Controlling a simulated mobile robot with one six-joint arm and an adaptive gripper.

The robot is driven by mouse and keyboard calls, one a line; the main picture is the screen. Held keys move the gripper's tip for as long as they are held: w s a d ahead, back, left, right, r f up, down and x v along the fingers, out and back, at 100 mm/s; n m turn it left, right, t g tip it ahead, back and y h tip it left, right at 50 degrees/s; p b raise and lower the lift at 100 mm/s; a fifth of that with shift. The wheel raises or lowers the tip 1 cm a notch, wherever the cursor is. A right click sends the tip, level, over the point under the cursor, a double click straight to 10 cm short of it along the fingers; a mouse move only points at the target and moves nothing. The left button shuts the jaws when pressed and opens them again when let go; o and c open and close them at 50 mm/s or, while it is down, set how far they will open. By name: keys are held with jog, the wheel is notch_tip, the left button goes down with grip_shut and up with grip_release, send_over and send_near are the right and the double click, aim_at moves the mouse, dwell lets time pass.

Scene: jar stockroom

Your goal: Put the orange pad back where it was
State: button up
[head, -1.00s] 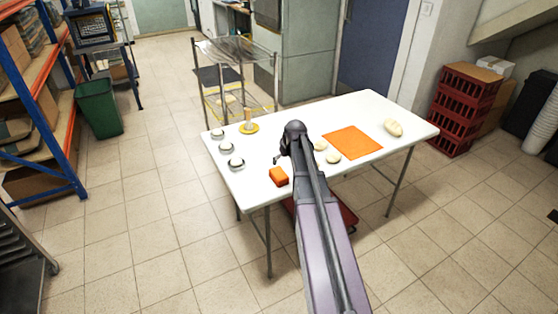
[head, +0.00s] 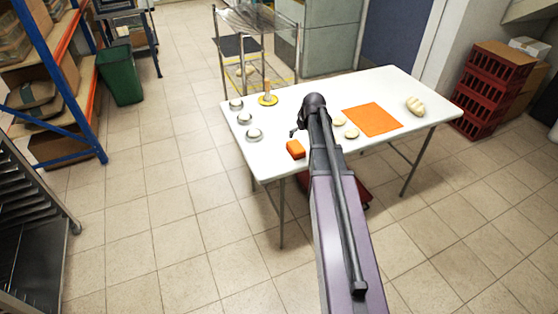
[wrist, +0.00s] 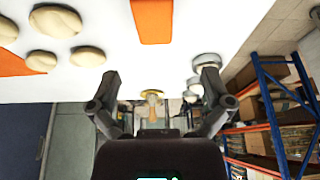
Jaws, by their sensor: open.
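A small thick orange block (head: 295,149) lies at the front edge of the white table (head: 285,119); it also shows at the top of the wrist view (wrist: 152,20). A flat orange square (head: 372,119) lies further right on the table, partly seen in the wrist view (wrist: 12,66). I cannot tell from the frames which one is the pad. My gripper (wrist: 160,78) is open, with nothing between its fingers. It is above the table near the block, apart from it. In the head view my arm hides most of it.
Pale rounded lumps (head: 351,133) lie between my arm and the orange square, and a larger one (head: 415,106) sits right. Several silver-topped round things (head: 254,135) line the left edge. A yellow disc with a post (head: 268,98) stands behind. Red crates (head: 484,92) stand right.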

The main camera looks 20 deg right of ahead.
jog(key=s+a+f+g, duration=0.1)
jog(key=s+a+g, duration=0.3)
jog(key=s+a, duration=1.7)
jog(key=a, duration=0.3)
jog(key=shift+f, duration=0.15)
notch_tip(320, 180, up, 4)
jog(key=p, duration=0.4)
